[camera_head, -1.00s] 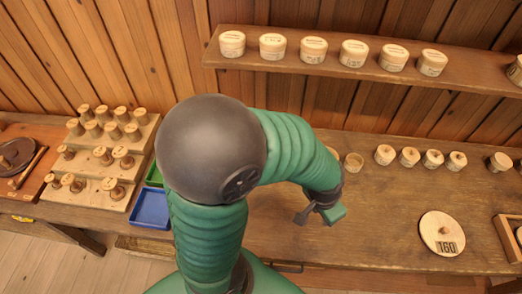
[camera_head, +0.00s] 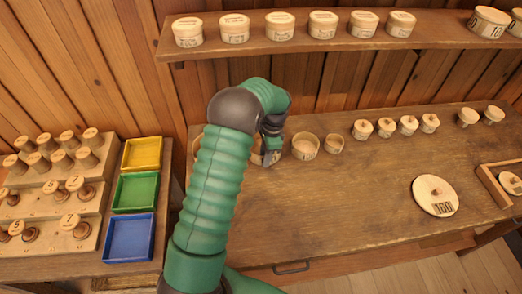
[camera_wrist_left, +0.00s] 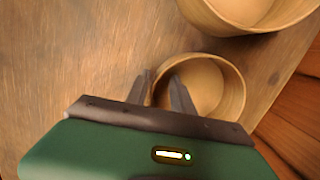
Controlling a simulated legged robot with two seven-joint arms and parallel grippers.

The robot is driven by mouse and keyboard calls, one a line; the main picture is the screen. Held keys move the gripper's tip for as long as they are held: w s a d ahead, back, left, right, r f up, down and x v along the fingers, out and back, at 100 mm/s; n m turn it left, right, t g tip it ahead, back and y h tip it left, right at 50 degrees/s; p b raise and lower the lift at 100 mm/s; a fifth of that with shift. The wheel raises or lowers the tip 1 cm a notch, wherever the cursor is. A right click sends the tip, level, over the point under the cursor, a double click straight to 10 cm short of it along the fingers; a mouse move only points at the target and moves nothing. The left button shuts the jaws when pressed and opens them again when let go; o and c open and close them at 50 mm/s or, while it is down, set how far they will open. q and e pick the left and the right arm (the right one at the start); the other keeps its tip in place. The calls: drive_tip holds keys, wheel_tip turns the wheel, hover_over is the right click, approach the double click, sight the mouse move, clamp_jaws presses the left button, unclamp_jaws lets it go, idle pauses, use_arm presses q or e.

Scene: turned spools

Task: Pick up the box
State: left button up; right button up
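Small round open wooden boxes stand in a row along the back of the bench. One box (camera_head: 256,158) is partly hidden behind my left gripper (camera_head: 271,152) in the head view. In the left wrist view, a round open box (camera_wrist_left: 225,90) lies just ahead of my left gripper (camera_wrist_left: 162,76). Its two dark fingers are apart, near the box's left rim. One finger overlaps the box opening and the other shows at its outer side. I cannot tell whether they touch it. A larger open round box (camera_wrist_left: 245,12) is beside it. My right gripper is not in view.
A shelf (camera_head: 350,38) with lidded boxes hangs above. A round disc marked 160 (camera_head: 435,195) lies right. Coloured trays (camera_head: 135,192) stand left. The middle bench (camera_head: 345,200) is clear.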

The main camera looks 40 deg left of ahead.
use_arm(q)
drive_tip(key=shift+w+d+f, duration=0.1)
drive_tip(key=shift+d+f, duration=0.15)
drive_tip(key=d, duration=0.1)
drive_tip(key=d+r, duration=0.1)
drive_tip(key=d, duration=0.1)
drive_tip(key=shift+r, duration=0.25)
drive_tip(key=shift+c, duration=1.2)
drive_tip(key=shift+s+d, duration=0.2)
drive_tip(key=shift+c, duration=1.2)
drive_tip(key=shift+a, duration=0.2)
clamp_jaws()
drive_tip(key=shift+a+f, duration=0.35)
drive_tip(key=shift+a, duration=0.45)
drive_tip(key=shift+a+f, duration=0.1)
drive_tip(key=shift+a, duration=0.1)
drive_tip(key=shift+d, duration=0.65)
drive_tip(key=shift+a, duration=0.35)
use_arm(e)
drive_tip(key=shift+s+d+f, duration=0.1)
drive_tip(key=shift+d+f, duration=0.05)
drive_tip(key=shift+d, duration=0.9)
use_arm(q)
drive_tip(key=shift+d, duration=0.15)
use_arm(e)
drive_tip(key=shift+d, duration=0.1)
